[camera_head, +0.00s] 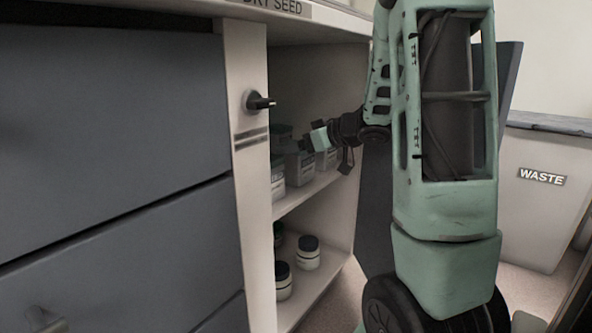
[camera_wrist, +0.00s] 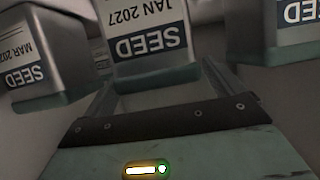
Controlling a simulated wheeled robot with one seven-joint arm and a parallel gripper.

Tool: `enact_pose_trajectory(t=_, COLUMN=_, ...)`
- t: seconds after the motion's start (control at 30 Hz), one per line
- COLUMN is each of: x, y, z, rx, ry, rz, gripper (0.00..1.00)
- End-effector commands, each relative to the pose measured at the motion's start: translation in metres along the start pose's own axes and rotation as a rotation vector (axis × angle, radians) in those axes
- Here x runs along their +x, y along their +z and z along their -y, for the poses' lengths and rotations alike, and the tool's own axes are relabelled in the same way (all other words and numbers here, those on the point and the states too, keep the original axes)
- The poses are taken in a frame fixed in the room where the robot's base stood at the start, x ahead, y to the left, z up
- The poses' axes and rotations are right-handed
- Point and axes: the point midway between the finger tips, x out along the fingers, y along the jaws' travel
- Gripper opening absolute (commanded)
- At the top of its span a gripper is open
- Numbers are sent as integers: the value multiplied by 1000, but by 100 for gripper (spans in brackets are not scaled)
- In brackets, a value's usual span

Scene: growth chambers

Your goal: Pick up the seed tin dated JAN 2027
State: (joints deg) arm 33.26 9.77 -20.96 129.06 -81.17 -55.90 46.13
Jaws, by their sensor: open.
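The seed tin dated JAN 2027 (camera_wrist: 150,45) is a grey tin with a white and blue SEED label. It appears upside down at the top middle of the wrist view, between the two fingers of my open gripper (camera_wrist: 160,78). I cannot tell whether the fingers touch it. A tin dated MAR 202-something (camera_wrist: 38,65), its last digit unclear, is to its left. Another SEED tin (camera_wrist: 292,30) is to its right, its date out of frame. In the head view my gripper (camera_head: 306,144) reaches into the open cupboard at the tins; their labels are too small to read.
Grey tins (camera_head: 300,170) stand on the cupboard's upper shelf (camera_head: 310,190). White jars with dark lids (camera_head: 308,255) stand on the lower shelf. The cupboard's side post (camera_head: 250,190) and grey drawers (camera_head: 110,130) are at left. A WASTE bin (camera_head: 545,220) is at right.

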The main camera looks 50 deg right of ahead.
Motion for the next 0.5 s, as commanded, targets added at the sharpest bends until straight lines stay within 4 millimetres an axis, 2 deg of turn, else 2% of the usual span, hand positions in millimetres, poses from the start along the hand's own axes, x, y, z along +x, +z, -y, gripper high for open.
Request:
enact_pose_trajectory(t=0.1, x=20, y=6, z=1, rx=-2, ry=-2, rz=0, gripper=94)
enact_pose_trajectory(t=0.2, x=30, y=4, z=0, rx=0, ry=-1, rz=0, gripper=94)
enact_pose_trajectory(t=0.43, x=31, y=0, z=0, rx=2, ry=0, rz=0, gripper=94)
enact_pose_trajectory(t=0.47, x=31, y=0, z=0, rx=2, ry=0, rz=0, gripper=91)
enact_pose_trajectory(t=0.5, x=31, y=0, z=0, rx=2, ry=0, rz=0, gripper=80)
